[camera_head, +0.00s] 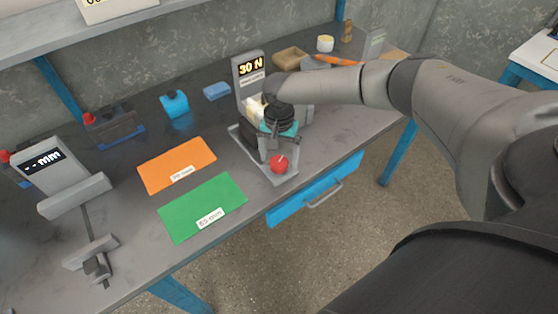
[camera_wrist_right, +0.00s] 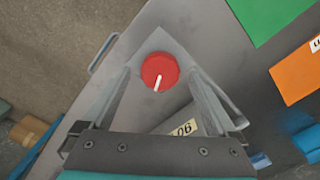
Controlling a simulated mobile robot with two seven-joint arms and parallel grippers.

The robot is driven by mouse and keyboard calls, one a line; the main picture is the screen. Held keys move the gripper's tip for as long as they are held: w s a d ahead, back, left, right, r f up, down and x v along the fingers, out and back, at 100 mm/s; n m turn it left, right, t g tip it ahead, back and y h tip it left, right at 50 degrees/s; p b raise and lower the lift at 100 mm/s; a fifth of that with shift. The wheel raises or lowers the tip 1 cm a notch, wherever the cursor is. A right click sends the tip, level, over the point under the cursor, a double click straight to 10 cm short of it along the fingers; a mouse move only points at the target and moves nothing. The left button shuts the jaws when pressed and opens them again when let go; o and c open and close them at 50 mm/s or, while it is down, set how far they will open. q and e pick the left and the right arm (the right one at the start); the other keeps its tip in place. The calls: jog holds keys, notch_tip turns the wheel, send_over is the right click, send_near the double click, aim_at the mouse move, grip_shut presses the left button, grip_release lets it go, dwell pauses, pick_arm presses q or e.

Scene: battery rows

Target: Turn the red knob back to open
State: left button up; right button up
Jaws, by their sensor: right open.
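The red knob (camera_head: 279,163) sits at the front end of the grey device base (camera_head: 285,178), near the table's front edge. In the right wrist view the knob (camera_wrist_right: 160,71) is round and faceted, with a white pointer line running down from its middle. My right gripper (camera_head: 273,148) is just above and behind the knob, pointing down. In the wrist view its open fingers (camera_wrist_right: 161,84) straddle the knob's position, with space on both sides. I cannot tell whether the fingertips reach the knob's height. The device's display (camera_head: 251,68) reads "30 N". My left gripper is not in view.
An orange mat (camera_head: 172,158) and a green mat (camera_head: 190,200) lie left of the device. A measuring device (camera_head: 52,167) stands further left. A blue drawer with a handle (camera_head: 322,200) is below the table edge. A blue sponge (camera_head: 217,91) and a wooden tray (camera_head: 290,58) lie behind.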

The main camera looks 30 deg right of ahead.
jog(key=shift+f, duration=0.65)
jog(key=c, duration=1.4)
jog(key=shift+r, duration=0.1)
